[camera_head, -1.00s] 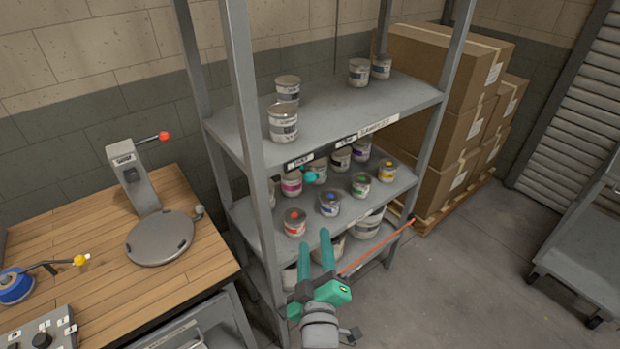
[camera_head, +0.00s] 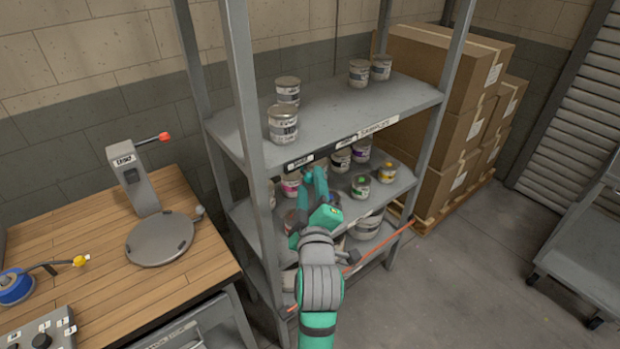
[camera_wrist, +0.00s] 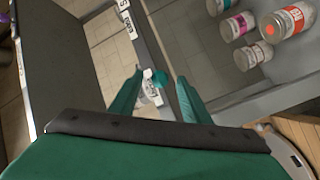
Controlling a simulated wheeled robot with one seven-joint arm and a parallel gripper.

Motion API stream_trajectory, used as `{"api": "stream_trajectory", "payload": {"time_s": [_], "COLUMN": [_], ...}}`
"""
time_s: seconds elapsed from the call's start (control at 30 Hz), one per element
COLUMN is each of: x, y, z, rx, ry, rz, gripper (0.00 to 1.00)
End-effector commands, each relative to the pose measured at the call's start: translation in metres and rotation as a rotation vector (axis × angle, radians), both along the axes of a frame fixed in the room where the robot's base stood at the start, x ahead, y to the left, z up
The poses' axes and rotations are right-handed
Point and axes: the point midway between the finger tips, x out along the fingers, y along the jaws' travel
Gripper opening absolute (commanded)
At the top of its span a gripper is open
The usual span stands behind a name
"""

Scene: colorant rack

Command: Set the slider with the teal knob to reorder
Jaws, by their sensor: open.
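The slider's teal knob (camera_wrist: 160,77) shows in the wrist view between my finger tips, beside a white bracket-like piece (camera_wrist: 151,93). My gripper (camera_wrist: 160,83) is open, with one finger on either side of the knob; I cannot tell whether either touches it. In the head view my gripper (camera_head: 314,174) reaches up to the front edge of the upper shelf (camera_head: 345,105) and largely hides the knob. Small labels sit along that edge, one at the left (camera_head: 300,162) and one further right (camera_head: 346,140); their words are too small to read surely.
Paint cans stand on the lower shelf behind my gripper, among them one with a yellow mark (camera_head: 387,172) and one with green (camera_head: 360,187). A rack post (camera_head: 248,130) rises left of my arm. Boxes (camera_head: 440,100) stand right. An orange rod (camera_head: 385,247) crosses the rack's front.

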Motion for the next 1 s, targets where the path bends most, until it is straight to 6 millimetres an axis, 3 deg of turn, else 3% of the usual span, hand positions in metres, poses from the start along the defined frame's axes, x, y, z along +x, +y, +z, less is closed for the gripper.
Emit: {"api": "stream_trajectory", "payload": {"time_s": [0.23, 0.6, 0.8, 1.0], "x": [0.026, 0.03, 0.03, 0.031], "y": [0.001, 0.002, 0.001, 0.002], "z": [0.0, 0.0, 0.0, 0.0], "rx": [0.001, 0.001, 0.001, 0.001], "ry": [0.0, -0.001, -0.001, 0.0], "rz": [0.001, 0.001, 0.001, 0.004], "gripper": [0.43, 0.43, 0.0, 0.0]}}
